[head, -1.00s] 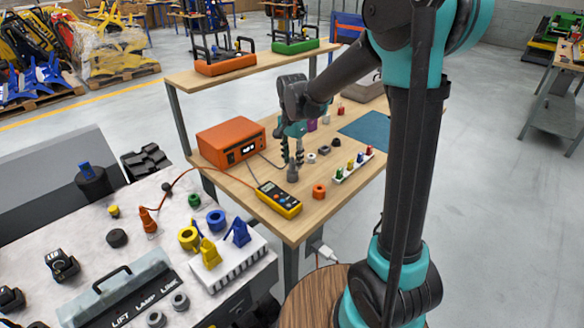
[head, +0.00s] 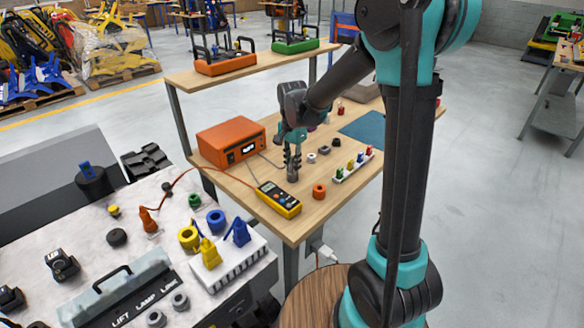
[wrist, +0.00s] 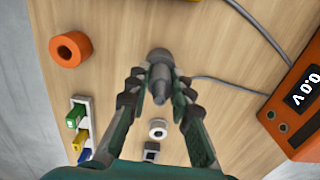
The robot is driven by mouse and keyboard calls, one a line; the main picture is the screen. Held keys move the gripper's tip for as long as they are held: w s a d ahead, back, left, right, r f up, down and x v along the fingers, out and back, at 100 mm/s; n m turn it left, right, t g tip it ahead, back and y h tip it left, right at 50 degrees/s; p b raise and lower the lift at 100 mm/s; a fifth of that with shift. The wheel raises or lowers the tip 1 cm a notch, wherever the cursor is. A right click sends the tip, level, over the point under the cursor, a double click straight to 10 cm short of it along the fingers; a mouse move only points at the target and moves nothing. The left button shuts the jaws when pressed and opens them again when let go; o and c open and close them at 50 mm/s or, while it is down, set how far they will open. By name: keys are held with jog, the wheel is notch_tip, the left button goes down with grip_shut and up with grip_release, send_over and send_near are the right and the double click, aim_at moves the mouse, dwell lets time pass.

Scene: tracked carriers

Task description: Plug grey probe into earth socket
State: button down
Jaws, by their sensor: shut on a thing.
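The grey probe (wrist: 160,76) is between the two fingers of my gripper (wrist: 158,90), which is shut on it in the wrist view. In the head view my gripper (head: 292,158) is above the wooden table, with the grey probe (head: 292,175) upright below its fingers. I cannot tell whether the probe's lower end touches the table. A white strip (head: 339,180) with green, yellow, blue and red pieces lies to the right; its green piece (wrist: 75,117) shows in the wrist view. No earth label is readable, so I cannot tell which part is the earth socket.
An orange box (head: 232,146) with a display and cable stands left of my gripper. A yellow multimeter (head: 278,199) lies in front. An orange ring (head: 319,191), a white ring (head: 311,158) and a dark block (head: 324,150) are nearby. A blue mat (head: 366,130) lies behind right.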

jog(key=shift+r, duration=0.25)
jog(key=shift+r, duration=1.15)
jog(key=shift+r, duration=0.15)
jog(key=shift+r, duration=1.6)
jog(key=c, duration=1.9)
grip_release()
grip_shut()
